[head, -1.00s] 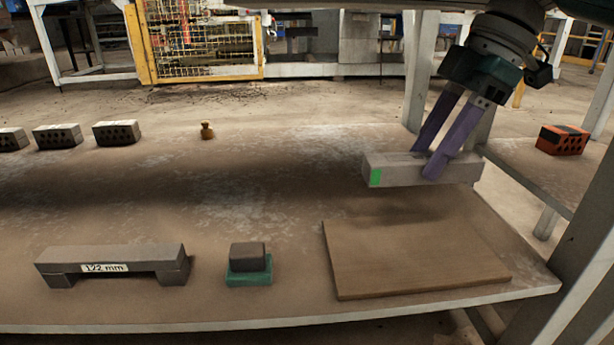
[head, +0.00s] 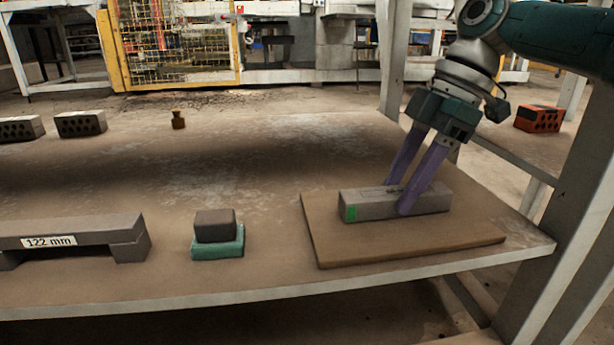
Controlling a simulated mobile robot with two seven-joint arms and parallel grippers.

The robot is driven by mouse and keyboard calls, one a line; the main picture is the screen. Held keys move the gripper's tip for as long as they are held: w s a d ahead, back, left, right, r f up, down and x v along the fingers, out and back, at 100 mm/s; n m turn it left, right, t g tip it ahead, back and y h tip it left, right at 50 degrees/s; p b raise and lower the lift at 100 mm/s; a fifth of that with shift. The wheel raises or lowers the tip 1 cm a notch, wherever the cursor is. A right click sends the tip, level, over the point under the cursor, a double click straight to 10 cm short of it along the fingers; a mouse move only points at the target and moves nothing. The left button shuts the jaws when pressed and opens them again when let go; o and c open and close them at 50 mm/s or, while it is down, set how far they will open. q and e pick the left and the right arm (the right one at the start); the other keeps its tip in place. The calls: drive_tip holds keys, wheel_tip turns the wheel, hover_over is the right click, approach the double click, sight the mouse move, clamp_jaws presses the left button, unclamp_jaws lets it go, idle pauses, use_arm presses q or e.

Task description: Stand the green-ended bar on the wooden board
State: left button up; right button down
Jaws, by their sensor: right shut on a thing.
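The green-ended bar (head: 376,207) is a grey block with a green patch on its left end. It lies lengthwise, level, over the back part of the wooden board (head: 400,246). It looks to be on the board or just above it; I cannot tell if it touches. The board lies flat near the table's front right edge. My right gripper (head: 405,200) reaches down from the upper right, its two purple fingers shut on the bar near its middle. My left gripper is not in view.
A grey bridge-shaped block labelled 122 mm (head: 90,230) stands at the front left. A dark block on a green base (head: 218,248) is left of the board. Several holed bricks (head: 80,124) and a small brass weight (head: 178,119) stand further back. An orange brick (head: 539,118) is at far right.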

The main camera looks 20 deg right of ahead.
drive_tip(key=shift+w+f, duration=0.1)
drive_tip(key=shift+f, duration=0.05)
drive_tip(key=shift+c, duration=2.1)
unclamp_jaws()
